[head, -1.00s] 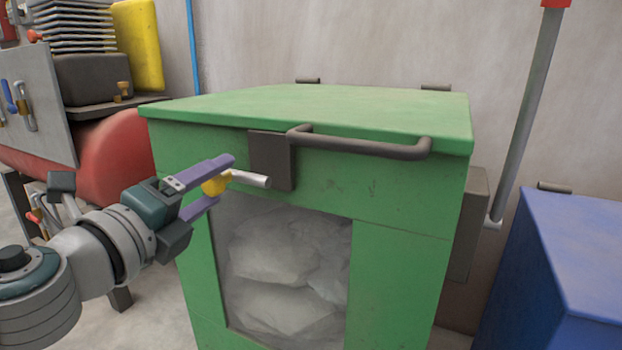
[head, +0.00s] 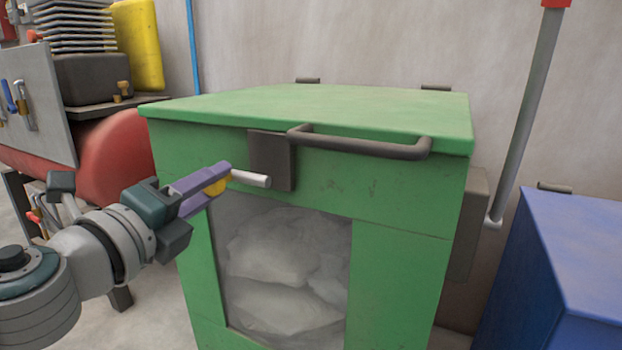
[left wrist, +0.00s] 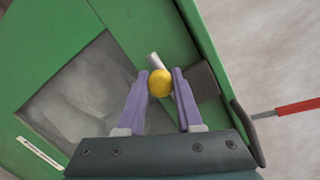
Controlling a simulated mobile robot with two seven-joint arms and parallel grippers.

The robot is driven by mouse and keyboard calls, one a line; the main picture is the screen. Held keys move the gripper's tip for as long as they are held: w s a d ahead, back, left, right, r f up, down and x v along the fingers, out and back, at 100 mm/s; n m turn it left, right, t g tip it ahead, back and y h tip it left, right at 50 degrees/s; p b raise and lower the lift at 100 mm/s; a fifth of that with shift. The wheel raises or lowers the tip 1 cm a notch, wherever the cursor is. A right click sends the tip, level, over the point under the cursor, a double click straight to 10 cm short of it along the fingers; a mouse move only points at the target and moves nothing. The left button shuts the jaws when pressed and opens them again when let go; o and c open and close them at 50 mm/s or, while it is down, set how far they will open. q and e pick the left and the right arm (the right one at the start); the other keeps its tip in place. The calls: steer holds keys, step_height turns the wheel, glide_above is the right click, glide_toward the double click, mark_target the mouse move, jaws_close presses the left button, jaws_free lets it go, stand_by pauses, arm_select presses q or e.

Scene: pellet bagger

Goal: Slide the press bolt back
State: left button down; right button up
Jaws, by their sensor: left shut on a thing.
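The press bolt is a silver rod (head: 250,179) with a yellow knob (head: 217,186) at its left end, on the front of the green press (head: 400,205). My left gripper (head: 217,184) has its purple fingers shut on the yellow knob. In the left wrist view the knob (left wrist: 160,83) sits between the two fingertips, and the silver rod (left wrist: 153,60) runs on beyond it. The rod's tip lies in front of a dark plate (head: 271,160) on the press. Whether the rod touches that plate cannot be told. My right gripper is out of view.
A dark bar handle (head: 365,147) runs along the lid's front edge. A window below shows pale bags (head: 275,255). A blue bin (head: 570,260) stands at the right, below a grey lever (head: 525,115). A red tank (head: 110,155) stands at the left.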

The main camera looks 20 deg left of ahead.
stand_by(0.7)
arm_select(q)
steer(key=a+b, duration=0.1)
steer(key=a, duration=0.3)
steer(key=shift+w+a+f+b, duration=0.1)
steer(key=shift+w+a+b, duration=0.05)
steer(key=shift+a+b, duration=0.25)
steer(key=c, duration=0.9)
jaws_free()
steer(key=shift+c, duration=0.2)
steer(key=o, duration=0.4)
steer(key=shift+a, duration=0.15)
